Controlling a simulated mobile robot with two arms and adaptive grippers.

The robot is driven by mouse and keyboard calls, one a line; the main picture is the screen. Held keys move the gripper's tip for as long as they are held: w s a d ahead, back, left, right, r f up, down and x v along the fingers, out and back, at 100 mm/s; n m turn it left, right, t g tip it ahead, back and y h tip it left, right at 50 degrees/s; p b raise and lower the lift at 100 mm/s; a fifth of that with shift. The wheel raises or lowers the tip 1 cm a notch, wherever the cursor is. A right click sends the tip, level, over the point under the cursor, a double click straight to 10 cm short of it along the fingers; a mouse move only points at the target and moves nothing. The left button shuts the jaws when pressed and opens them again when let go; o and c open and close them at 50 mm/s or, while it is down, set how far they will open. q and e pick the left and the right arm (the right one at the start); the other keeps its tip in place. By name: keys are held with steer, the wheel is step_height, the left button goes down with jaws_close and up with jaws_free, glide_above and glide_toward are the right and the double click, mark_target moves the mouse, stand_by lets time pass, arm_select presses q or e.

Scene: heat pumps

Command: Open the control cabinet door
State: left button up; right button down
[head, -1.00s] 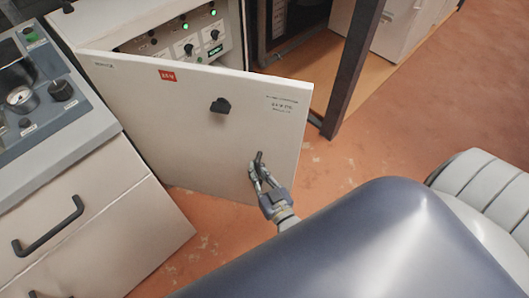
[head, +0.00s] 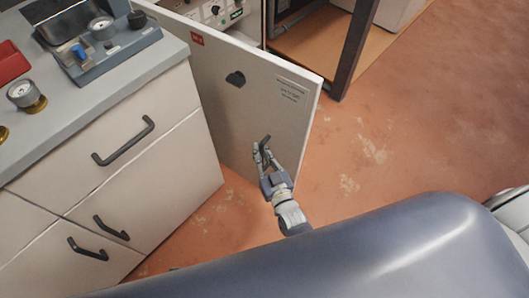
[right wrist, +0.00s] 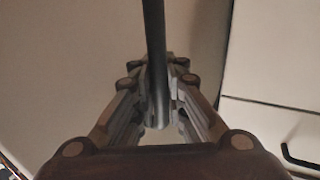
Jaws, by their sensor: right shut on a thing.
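The control cabinet door (head: 230,105) is a pale panel with a red label, standing swung out from the cabinet (head: 232,18). My right gripper (head: 264,160) is shut on this handle. In the right wrist view the handle (right wrist: 154,50) runs as a dark bar between the fingers (right wrist: 158,100). The door's hinge side is hidden behind the drawer unit in the head view. My left gripper is not in view.
A pale drawer unit (head: 150,180) with dark handles stands at the left, close to the door. Gauges and a control box (head: 105,42) sit on its top. A dark post (head: 352,50) rises behind the door. The orange floor (head: 430,110) at the right is clear.

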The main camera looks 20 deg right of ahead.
steer(key=shift+s+d+f, duration=0.3)
steer(key=shift+s+d, duration=0.05)
steer(key=c, duration=1.7)
jaws_free()
steer(key=shift+o, duration=0.3)
steer(key=shift+r, duration=0.2)
steer(key=shift+a, duration=0.15)
steer(key=s+d, duration=0.1)
steer(key=s, duration=1.1)
steer(key=shift+d, duration=0.1)
